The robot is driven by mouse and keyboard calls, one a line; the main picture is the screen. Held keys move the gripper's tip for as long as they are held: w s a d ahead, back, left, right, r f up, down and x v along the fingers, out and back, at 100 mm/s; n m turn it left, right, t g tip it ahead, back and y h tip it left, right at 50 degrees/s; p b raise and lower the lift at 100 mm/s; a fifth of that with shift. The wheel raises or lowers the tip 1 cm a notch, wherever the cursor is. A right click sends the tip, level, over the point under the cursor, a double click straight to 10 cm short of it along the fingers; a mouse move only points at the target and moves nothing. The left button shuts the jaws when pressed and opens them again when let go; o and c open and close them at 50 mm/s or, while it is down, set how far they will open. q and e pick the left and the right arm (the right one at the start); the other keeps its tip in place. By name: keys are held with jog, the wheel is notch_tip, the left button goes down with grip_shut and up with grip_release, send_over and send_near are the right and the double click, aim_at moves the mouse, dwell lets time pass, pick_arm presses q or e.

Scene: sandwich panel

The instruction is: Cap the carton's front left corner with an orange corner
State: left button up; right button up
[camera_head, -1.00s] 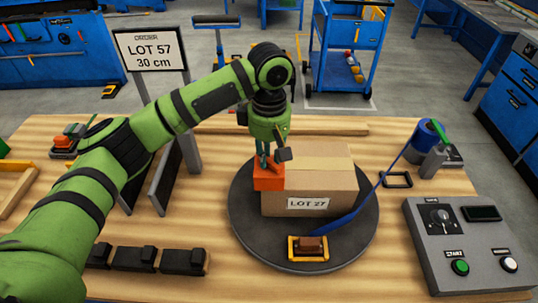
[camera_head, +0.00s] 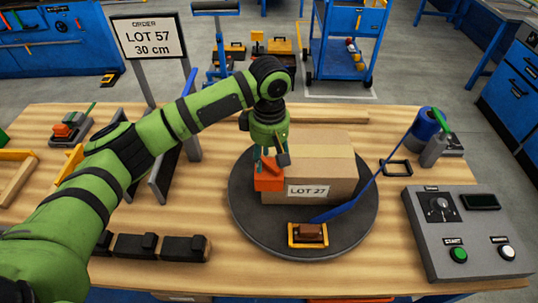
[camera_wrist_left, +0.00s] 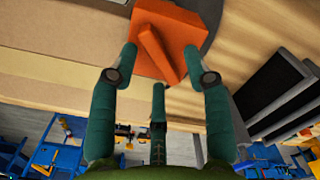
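The orange corner (camera_head: 269,182) sits at the front left corner of the brown carton (camera_head: 325,188), against the left end of its label. The carton stands on a dark round turntable (camera_head: 345,238). My left gripper (camera_head: 268,160) is right above the orange corner. In the left wrist view, its teal fingertips (camera_wrist_left: 160,48) stand apart on either side of the orange corner's raised rib (camera_wrist_left: 157,50), and a gap shows on the right of the rib. The fingers look open. The corner's underside and inner faces are hidden. My right gripper is not in view.
A blue strap (camera_head: 362,185) runs from beside the carton to an orange-framed buckle (camera_head: 308,235) at the turntable's front. A control box (camera_head: 465,235) stands right. Dark upright plates (camera_head: 168,172) stand left, and black blocks (camera_head: 158,246) lie front left.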

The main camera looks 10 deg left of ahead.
pick_arm(q)
jog(key=shift+r, duration=0.25)
notch_tip(320, 180, up, 12)
jog(key=shift+f, duration=0.2)
jog(key=shift+f, duration=0.1)
dwell(0.4)
